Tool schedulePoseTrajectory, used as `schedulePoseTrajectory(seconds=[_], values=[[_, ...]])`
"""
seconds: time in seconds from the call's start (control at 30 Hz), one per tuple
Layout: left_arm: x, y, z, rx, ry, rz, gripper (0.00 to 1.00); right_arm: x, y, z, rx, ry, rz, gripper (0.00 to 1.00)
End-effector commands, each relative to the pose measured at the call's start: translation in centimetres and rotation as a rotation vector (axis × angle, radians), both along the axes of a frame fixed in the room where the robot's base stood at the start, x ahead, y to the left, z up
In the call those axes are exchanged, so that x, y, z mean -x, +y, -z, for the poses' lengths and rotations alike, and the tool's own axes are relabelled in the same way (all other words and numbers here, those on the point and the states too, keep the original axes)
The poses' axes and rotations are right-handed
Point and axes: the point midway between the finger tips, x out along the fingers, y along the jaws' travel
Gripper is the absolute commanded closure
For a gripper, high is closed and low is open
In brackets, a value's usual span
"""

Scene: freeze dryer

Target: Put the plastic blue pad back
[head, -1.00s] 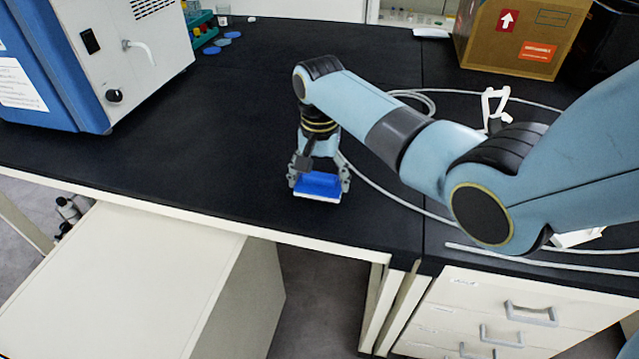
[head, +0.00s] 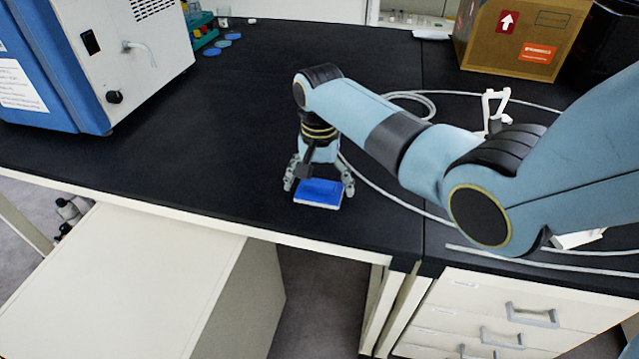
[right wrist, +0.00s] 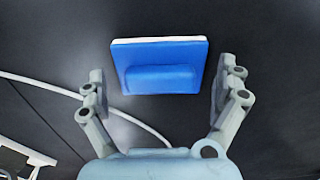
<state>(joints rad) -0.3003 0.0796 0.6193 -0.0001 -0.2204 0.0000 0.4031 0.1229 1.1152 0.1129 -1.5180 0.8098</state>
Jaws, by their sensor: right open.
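The blue pad (head: 319,192), with a white edge, lies on the black bench top near its front edge. It also shows in the right wrist view (right wrist: 160,66), flat, with a raised blue ridge along its near part. My right gripper (head: 319,188) is at the pad, coming down from behind it. In the right wrist view my right gripper (right wrist: 159,92) is open, with one finger on each side of the pad and a gap on both sides. My left gripper is not in view.
A blue and white machine (head: 130,60) stands at the left. A rack with blue discs (head: 220,42) is behind it. A cardboard box (head: 520,38) stands at the back right. A white cable (head: 385,189) runs on the bench. The bench's middle left is clear.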

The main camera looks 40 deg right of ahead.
Motion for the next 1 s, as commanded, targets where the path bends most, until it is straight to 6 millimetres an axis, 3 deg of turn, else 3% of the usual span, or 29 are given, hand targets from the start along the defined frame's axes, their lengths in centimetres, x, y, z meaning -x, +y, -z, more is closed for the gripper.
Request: schedulePoseTrajectory(seconds=[0.5,0.7,1.0], values=[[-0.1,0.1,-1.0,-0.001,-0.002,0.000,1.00,-0.1,0.0,-10.2,0.000,-0.004,0.000,0.00],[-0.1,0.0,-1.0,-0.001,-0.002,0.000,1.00,-0.1,0.0,-11.6,0.000,-0.003,0.000,0.00],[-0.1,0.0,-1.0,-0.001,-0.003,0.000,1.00,-0.1,0.0,-11.7,0.000,-0.003,0.000,0.00]])
